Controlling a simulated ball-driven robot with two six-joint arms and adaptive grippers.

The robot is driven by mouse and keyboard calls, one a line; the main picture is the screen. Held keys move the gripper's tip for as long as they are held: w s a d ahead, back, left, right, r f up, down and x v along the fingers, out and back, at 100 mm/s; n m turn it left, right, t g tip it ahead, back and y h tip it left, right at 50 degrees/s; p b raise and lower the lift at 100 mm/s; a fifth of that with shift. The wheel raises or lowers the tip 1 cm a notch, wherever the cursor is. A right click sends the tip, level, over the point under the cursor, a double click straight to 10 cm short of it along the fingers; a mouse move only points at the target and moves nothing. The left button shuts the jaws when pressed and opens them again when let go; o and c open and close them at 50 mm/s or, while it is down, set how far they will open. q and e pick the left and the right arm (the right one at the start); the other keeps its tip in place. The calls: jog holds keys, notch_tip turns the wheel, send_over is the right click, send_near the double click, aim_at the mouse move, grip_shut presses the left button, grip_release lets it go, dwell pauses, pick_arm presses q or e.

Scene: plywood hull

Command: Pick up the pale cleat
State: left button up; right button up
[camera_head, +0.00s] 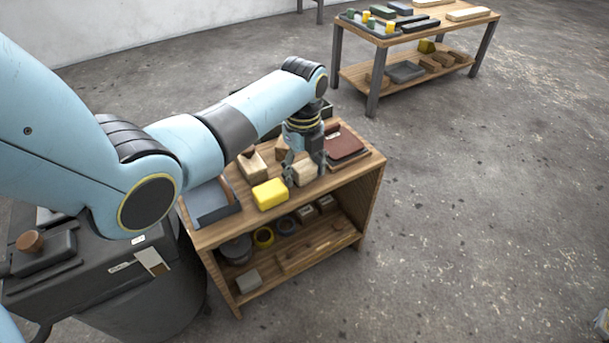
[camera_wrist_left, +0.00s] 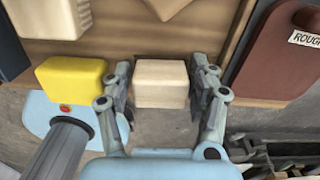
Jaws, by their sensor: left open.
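The pale cleat (camera_head: 304,174) is a small light wooden block on the top of the plywood-coloured bench (camera_head: 352,172), near its front edge. It also shows in the left wrist view (camera_wrist_left: 161,84), between the two fingers. My left gripper (camera_head: 306,166) points down over the cleat, with one finger on each side of it. In the left wrist view the gripper (camera_wrist_left: 161,72) is open, and a narrow gap shows beside the cleat. I cannot tell whether either finger touches it. My right gripper is not in view.
A yellow block (camera_head: 270,194) sits left of the cleat. Wooden blocks (camera_head: 252,165) stand behind. A brown-red board (camera_head: 343,144) lies to the right, and a grey-blue tray (camera_head: 211,203) at the left end. A second table (camera_head: 478,18) stands farther back, with clear floor between.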

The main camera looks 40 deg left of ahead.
aim_at(304, 163)
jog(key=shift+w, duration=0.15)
pick_arm(q)
jog(key=c, duration=0.9)
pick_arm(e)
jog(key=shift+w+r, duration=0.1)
pick_arm(q)
notch_tip(304, 163, up, 4)
jog(key=p, duration=0.2)
jog(key=shift+w+r+p, duration=0.1)
jog(key=shift+r+p, duration=0.15)
jog(key=shift+p, duration=0.1)
jog(key=d+r+p, duration=0.1)
jog(key=d+r, duration=0.1)
jog(key=d, duration=0.2)
jog(key=w+d+r+p, duration=0.1)
jog(key=d+r, duration=0.1)
jog(key=d, duration=0.1)
jog(key=d+r+p, duration=0.1)
jog(key=d+r, duration=0.1)
jog(key=d, duration=0.2)
jog(key=shift+w+d+r+p, duration=0.15)
jog(key=shift+d+r+p, duration=0.05)
jog(key=shift+d+p, duration=0.1)
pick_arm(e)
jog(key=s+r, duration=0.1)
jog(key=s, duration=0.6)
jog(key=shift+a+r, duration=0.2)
